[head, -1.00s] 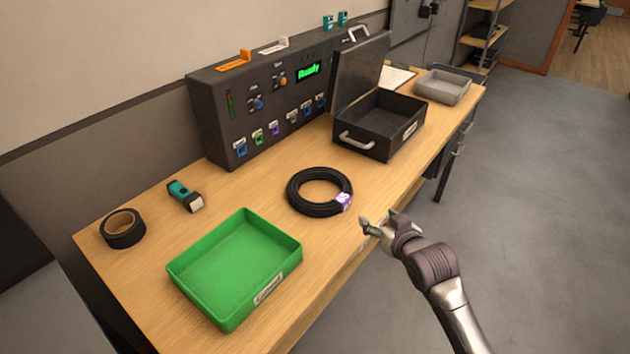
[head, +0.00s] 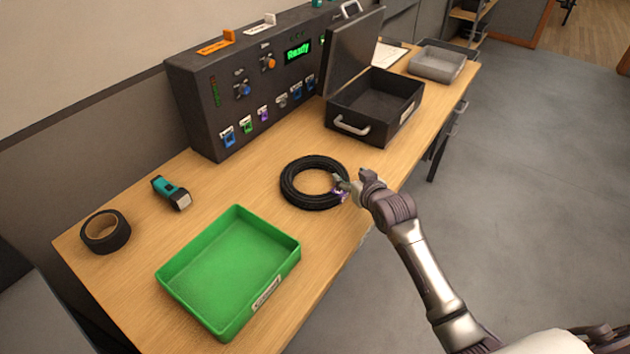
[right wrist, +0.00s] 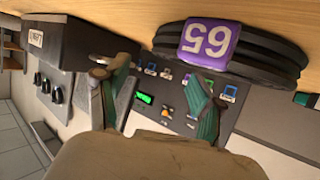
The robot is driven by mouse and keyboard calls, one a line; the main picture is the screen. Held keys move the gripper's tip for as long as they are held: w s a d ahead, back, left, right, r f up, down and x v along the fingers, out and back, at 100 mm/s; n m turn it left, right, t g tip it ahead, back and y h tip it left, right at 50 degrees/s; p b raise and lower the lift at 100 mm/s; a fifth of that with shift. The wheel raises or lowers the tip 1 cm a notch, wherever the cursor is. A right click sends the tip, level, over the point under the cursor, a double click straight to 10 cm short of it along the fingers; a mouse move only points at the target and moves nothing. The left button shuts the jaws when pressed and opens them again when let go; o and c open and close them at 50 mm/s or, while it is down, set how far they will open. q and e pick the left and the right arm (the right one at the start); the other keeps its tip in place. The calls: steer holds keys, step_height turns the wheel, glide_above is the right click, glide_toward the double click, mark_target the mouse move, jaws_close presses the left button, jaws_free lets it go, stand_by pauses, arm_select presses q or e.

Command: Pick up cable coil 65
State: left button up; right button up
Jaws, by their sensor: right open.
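The black cable coil (head: 299,199) lies flat on the wooden table, right of the green tray. Its purple tag reading 65 (right wrist: 209,44) shows upside down in the right wrist view, on the coil's side. My right gripper (head: 351,179) is at the coil's right edge in the head view, beside the tag and partly covering it. In the right wrist view its two green-padded fingers (right wrist: 158,88) are spread apart with nothing between them, and the coil (right wrist: 270,60) is beyond the fingertips. Contact cannot be told. My left gripper is not in view.
The green tray (head: 170,277) stands at the table's front. A tape roll (head: 105,231) and a teal flashlight (head: 171,192) lie to its left and behind. An open dark case (head: 377,133) stands behind the coil, beside the control panel (head: 205,110). A grey tray (head: 437,76) is farther back.

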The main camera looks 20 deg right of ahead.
mark_target(342, 170)
steer(key=x, duration=0.5)
steer(key=shift+a+f, duration=0.15)
steer(key=shift+f, duration=0.05)
steer(key=shift+s, duration=0.1)
jaws_close()
steer(key=shift+r, duration=0.1)
